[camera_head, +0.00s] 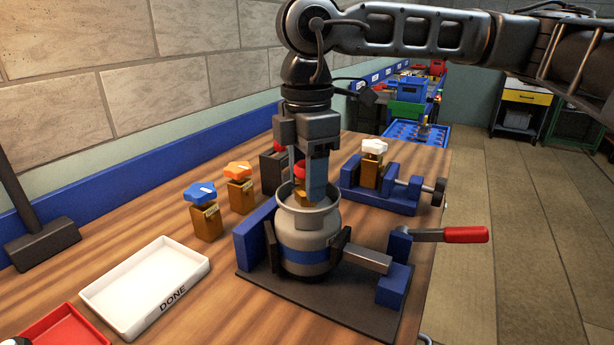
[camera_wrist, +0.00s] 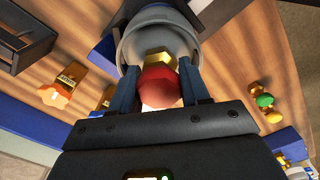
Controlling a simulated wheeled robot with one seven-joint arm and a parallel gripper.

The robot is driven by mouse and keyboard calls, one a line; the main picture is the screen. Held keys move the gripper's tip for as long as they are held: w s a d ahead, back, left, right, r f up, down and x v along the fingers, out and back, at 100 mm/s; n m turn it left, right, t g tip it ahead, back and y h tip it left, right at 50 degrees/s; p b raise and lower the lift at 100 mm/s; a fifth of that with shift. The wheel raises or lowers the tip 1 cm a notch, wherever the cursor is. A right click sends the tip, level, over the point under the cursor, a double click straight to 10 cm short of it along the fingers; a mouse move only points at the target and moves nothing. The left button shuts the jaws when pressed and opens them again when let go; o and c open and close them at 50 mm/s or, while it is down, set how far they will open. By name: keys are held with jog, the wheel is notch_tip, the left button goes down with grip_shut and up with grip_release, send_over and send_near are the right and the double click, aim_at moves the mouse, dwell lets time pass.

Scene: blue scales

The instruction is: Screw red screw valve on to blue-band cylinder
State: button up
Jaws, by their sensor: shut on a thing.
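The red screw valve (camera_head: 300,168) has a red handle and a brass body. My gripper (camera_head: 308,184) is shut on it and points down over the mouth of the blue-band cylinder. The grey cylinder (camera_head: 308,238) stands upright in a clamp (camera_head: 252,240), its blue band low on its side. In the wrist view, the red valve (camera_wrist: 160,86) sits between both fingers, with its brass end toward the cylinder's collar (camera_wrist: 150,22). The brass end is inside the collar's outline. I cannot tell whether it touches the cylinder's neck.
Blue (camera_head: 200,192) and orange (camera_head: 238,170) valves stand left. A white valve (camera_head: 373,150) stands at the blue vise (camera_head: 385,198) behind right. A red-handled lever (camera_head: 452,235) juts right. A white DONE tray (camera_head: 146,285) lies left; a hammer (camera_head: 40,243) stands far left.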

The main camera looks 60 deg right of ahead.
jog(key=o, duration=1.2)
jog(key=shift+s+a, duration=0.1)
jog(key=shift+s, duration=0.05)
jog(key=shift+o, duration=0.2)
jog(key=shift+r, duration=0.1)
notch_tip(320, 180, up, 8)
jog(key=shift+f, duration=0.2)
